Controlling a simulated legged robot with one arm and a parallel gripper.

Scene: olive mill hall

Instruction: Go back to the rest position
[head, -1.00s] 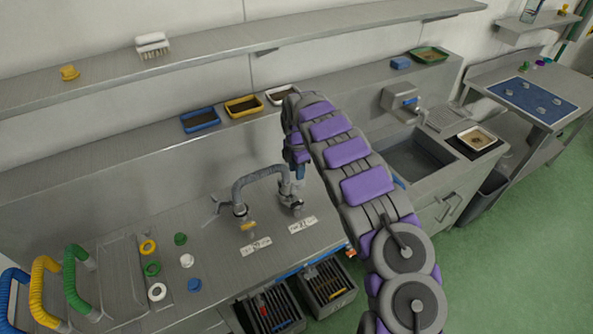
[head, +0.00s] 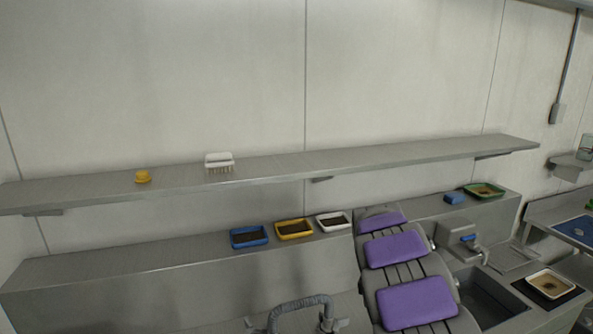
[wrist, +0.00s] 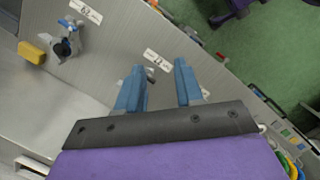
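My gripper (wrist: 160,70) shows in the wrist view with its two blue fingers apart and nothing between them. It points over the grey steel worktop (wrist: 105,85), close to a small white label (wrist: 157,60). In the head view, my arm with purple pads rises at the lower right in front of the worktop and its raised back. The gripper itself is hidden or out of frame there.
A grey pipe (head: 300,303) stands near my arm. Blue (head: 249,237), yellow (head: 294,229) and white trays (head: 333,222) line the ledge. Above runs a shelf (head: 390,157) with a brush (head: 219,160) and yellow knob (head: 142,176). A sink (head: 487,301) lies right. Green floor (wrist: 262,50) is visible.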

